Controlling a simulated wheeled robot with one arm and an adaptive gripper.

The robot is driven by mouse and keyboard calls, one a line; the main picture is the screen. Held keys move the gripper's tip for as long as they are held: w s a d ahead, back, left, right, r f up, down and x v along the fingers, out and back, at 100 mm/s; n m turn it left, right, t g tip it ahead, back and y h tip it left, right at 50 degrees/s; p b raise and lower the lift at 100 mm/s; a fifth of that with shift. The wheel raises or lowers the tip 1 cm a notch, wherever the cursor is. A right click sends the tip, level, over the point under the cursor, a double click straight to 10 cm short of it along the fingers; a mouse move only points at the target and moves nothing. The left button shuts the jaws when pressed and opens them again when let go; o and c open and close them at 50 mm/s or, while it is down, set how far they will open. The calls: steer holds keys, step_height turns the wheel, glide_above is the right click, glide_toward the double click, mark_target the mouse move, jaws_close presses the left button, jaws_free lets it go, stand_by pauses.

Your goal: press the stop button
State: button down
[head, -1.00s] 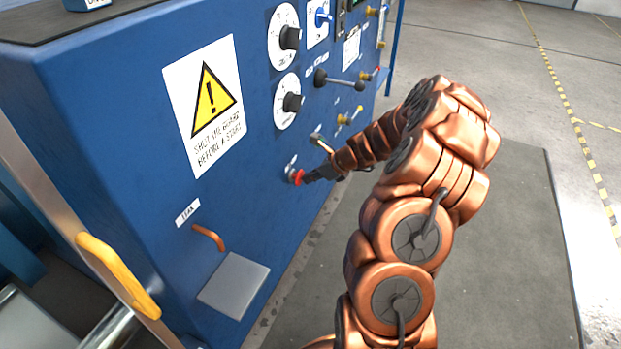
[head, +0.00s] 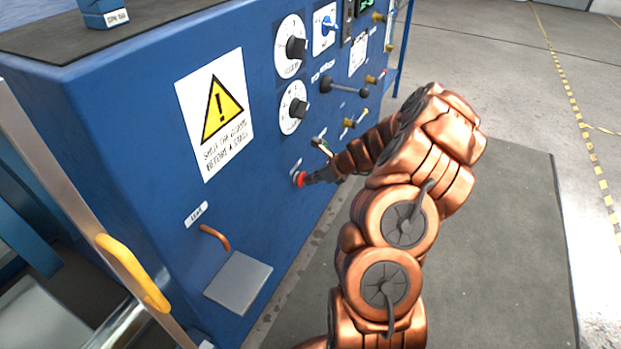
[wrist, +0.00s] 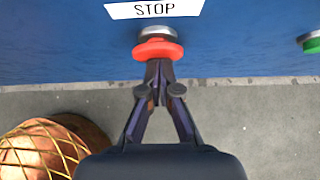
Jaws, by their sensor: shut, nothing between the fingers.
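The red stop button (wrist: 158,49) sits on a metal collar on the blue panel, under a white label reading STOP (wrist: 154,9) in the wrist view. In the head view the red button (head: 300,180) is low on the machine's front, partly hidden by my gripper. My gripper (wrist: 159,66) is shut and empty, with its fingertips together at the lower edge of the red button. The tips overlap the button in the picture; whether they press on it cannot be told. In the head view my gripper (head: 310,179) reaches the button from the right.
A green button (wrist: 312,44) is at the right in the wrist view. Above the stop button are dials (head: 293,107), a black lever (head: 345,87) and brass valve handles (head: 355,119). A grey pedal plate (head: 238,283) and yellow handle (head: 133,272) are lower left. Floor at right is clear.

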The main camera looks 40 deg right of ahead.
steer(key=f+p+v, duration=0.1)
steer(key=v, duration=0.5)
steer(key=s+p+v, duration=0.1)
steer(key=p+v, duration=0.1)
steer(key=v, duration=0.4)
steer(key=shift+s+d+f, duration=0.2)
steer(key=shift+s+d, duration=0.2)
steer(key=shift+d, duration=0.05)
steer(key=w+a+r+n+g+y, duration=0.1)
steer(key=a+r+n, duration=0.25)
steer(key=a, duration=0.35)
steer(key=a+r+n+g+y, duration=0.1)
steer(key=a+r+n, duration=0.1)
steer(key=a+n, duration=0.35)
steer(key=s+a+r+n+g+h, duration=0.1)
steer(key=s+a+r+n+g, duration=0.2)
steer(key=s+a+n, duration=0.65)
steer(key=s+a+r+n+g+h, duration=0.1)
steer(key=s+a+r+n+g, duration=0.4)
steer(key=a, duration=0.7)
steer(key=s+d+n+h, duration=0.1)
steer(key=s+n+h, duration=0.45)
steer(key=s, duration=0.75)
step_height(320, 180, up, 23)
steer(key=s+n+y+p, duration=0.1)
steer(key=s+p, duration=0.1)
steer(key=p, duration=2)
steer(key=shift+d+r, duration=0.15)
steer(key=shift+r, duration=0.05)
